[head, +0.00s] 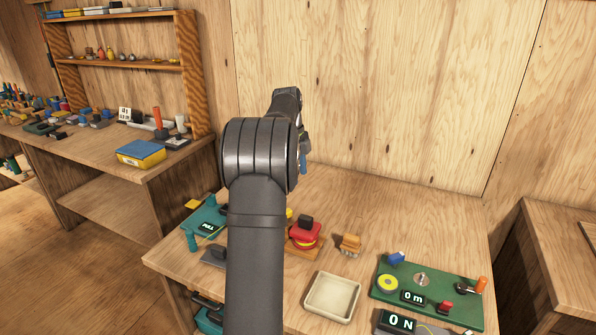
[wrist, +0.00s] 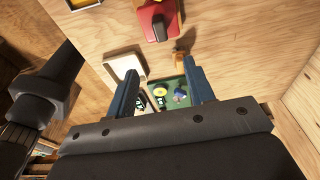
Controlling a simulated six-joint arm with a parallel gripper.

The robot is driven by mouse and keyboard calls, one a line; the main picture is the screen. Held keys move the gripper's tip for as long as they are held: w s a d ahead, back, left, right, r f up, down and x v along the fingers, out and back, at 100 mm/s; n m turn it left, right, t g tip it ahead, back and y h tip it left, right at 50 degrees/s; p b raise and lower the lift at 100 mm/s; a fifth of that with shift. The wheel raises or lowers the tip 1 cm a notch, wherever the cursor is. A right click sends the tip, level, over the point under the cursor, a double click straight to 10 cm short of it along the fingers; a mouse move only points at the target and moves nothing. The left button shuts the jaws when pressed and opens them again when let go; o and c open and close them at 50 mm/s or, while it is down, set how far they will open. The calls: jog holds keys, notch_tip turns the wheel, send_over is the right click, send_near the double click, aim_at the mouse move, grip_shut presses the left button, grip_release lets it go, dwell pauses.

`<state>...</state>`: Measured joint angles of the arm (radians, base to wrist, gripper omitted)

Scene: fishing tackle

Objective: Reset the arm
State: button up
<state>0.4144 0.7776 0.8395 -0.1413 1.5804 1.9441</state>
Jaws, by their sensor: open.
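My arm rises from the bottom of the head view and hides part of the table behind it. My gripper (wrist: 163,83) shows in the wrist view as two blue fingers, wide apart with nothing held between them. The fingers are above the table, and a green board (wrist: 167,92) shows below and between them. In the head view my gripper is mostly hidden behind the arm; only a small blue part (head: 303,163) shows.
The table (head: 400,215) bears a red device (head: 305,236), a brush-like block (head: 349,244), an empty cream tray (head: 332,296) and the green board (head: 450,313) with several parts. A wooden wall (head: 390,90) stands close behind. A shelf (head: 120,65) and cluttered bench stand left.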

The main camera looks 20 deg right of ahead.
aim_at(305, 217)
dwell(0.5)
jog(key=f, duration=0.5)
jog(key=s+d+f, duration=0.1)
jog(key=f, duration=0.5)
jog(key=s+d+f, duration=0.1)
jog(key=f, duration=0.5)
jog(key=shift+f, duration=0.1)
jog(key=shift+w+r, duration=0.1)
jog(key=shift+r, duration=0.1)
notch_tip(305, 217, up, 17)
jog(key=w+a, duration=0.2)
jog(key=f, duration=0.5)
jog(key=s+d+f, duration=0.1)
jog(key=f, duration=0.5)
jog(key=s+f, duration=0.1)
jog(key=f, duration=0.5)
jog(key=shift+d, duration=0.4)
notch_tip(305, 217, up, 8)
jog(key=shift+s+r, duration=0.1)
jog(key=shift+r, duration=0.1)
jog(key=shift+s+d+f+n, duration=0.15)
jog(key=shift+s+n, duration=0.45)
